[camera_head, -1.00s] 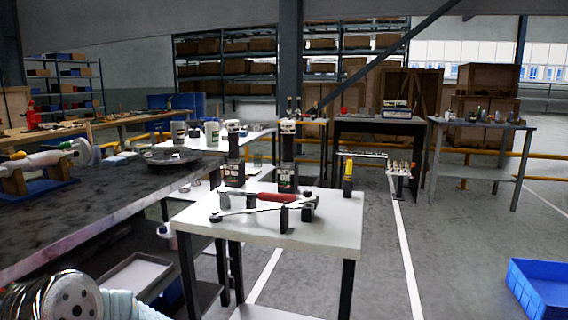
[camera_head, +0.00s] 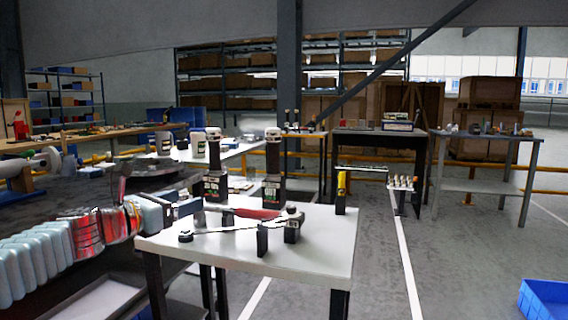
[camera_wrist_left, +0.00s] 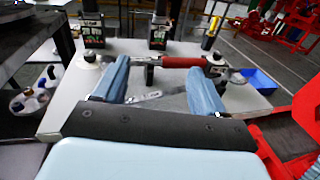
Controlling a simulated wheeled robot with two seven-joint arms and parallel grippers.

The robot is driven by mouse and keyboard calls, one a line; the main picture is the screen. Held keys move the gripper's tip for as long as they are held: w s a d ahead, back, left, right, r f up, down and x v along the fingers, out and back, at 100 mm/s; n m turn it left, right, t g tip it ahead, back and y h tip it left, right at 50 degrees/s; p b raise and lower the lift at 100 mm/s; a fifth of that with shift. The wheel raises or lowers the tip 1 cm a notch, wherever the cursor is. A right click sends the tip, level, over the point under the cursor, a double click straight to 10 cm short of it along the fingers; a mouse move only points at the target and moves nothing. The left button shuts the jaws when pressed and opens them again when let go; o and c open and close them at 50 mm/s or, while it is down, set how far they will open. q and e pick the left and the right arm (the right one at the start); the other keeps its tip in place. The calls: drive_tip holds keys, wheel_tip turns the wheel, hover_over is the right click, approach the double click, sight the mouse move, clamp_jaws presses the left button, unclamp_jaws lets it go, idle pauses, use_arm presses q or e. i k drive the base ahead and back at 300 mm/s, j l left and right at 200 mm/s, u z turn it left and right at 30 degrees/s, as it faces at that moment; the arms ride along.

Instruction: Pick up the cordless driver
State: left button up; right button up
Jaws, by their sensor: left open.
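Two upright black tools with pale heads, which look like cordless drivers, stand side by side at the back of a white-topped table (camera_head: 318,258). The left tool (camera_head: 214,172) and right tool (camera_head: 272,172) have labelled block bases; which one is meant I cannot tell. In the left wrist view their lower parts show at the top, the left one (camera_wrist_left: 92,30) and right one (camera_wrist_left: 159,32). My left gripper (camera_head: 196,204) is open and empty over the table's left side, in front of the tools and apart from them. My right gripper is not in view.
A red-handled wrench (camera_head: 256,213) lies on black supports between my gripper and the tools in the wrist view. A yellow-and-black tool (camera_head: 341,192) stands at the table's right. A dark workbench is at left and a blue bin (camera_head: 545,300) at lower right.

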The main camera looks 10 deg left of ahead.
sight(272, 136)
drive_tip(key=i+l, duration=0.3)
drive_tip(key=i, duration=0.2)
drive_tip(key=i+l, duration=0.3)
drive_tip(key=i, duration=0.25)
